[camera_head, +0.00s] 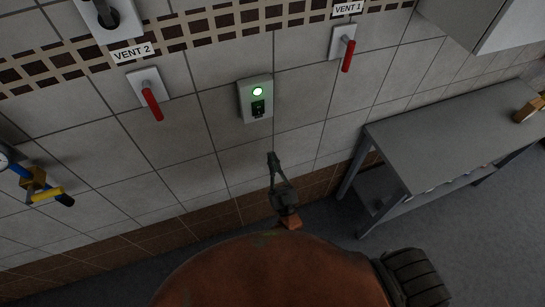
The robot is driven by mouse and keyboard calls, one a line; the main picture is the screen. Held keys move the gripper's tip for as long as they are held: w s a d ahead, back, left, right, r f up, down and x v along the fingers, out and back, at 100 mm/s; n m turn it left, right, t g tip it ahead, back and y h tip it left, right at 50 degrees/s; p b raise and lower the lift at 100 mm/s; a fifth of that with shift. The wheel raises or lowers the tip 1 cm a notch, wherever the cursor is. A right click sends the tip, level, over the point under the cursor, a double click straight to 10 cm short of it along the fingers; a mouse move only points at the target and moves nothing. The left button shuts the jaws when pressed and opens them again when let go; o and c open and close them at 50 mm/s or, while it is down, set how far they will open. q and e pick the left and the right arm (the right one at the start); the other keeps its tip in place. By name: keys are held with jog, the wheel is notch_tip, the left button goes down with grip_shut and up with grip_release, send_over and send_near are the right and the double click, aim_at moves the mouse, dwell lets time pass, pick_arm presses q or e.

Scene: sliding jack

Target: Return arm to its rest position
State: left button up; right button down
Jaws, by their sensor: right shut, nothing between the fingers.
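My right gripper (272,158) is in the middle of the picture, dark and slim, pointing up toward the tiled wall. Its fingers are together with nothing seen between them. It appears below the small grey wall box (246,105), which has a lit green lamp (257,91) and a black socket or slider (258,108) under it. A gap of wall shows between the gripper tip and the box in the picture; their distance in depth is hard to judge. My left gripper is not in view.
Red levers for VENT 2 (152,104) and VENT 1 (348,56) flank the box. A blue pipe with a yellow handle (46,194) is at far left. A grey metal table (440,135) stands at right, below a wall cabinet (480,20).

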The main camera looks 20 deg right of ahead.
jog(key=shift+f, duration=0.1)
notch_tip(320, 180, down, 22)
jog(key=w+n+g+y+b, duration=0.1)
jog(key=n+g+y+b, duration=0.15)
jog(key=g, duration=0.35)
jog(key=s+d+f+g+b, duration=0.1)
jog(key=s+d+f+g, duration=0.2)
jog(key=f, duration=0.8)
jog(key=s+d+f+g+b, duration=0.1)
jog(key=s+f+g, duration=0.3)
jog(key=f, duration=0.8)
jog(key=s+d+f+g+h+b, duration=0.1)
jog(key=s+d+f+g, duration=0.3)
jog(key=s+f, duration=0.85)
jog(key=s+d+f+g+h+b, duration=0.2)
jog(key=s+d+f+g, duration=0.25)
jog(key=s+f, duration=0.75)
jog(key=s+d+f+g, duration=0.2)
jog(key=s, duration=0.6)
jog(key=s+d+f+m+g, duration=0.1)
jog(key=s+d+f+g, duration=0.1)
jog(key=s, duration=0.6)
jog(key=shift+s+d+h+b, duration=0.2)
jog(key=shift+d+h+b, duration=0.05)
jog(key=shift+h+b, duration=0.15)
jog(key=shift+m, duration=0.25)
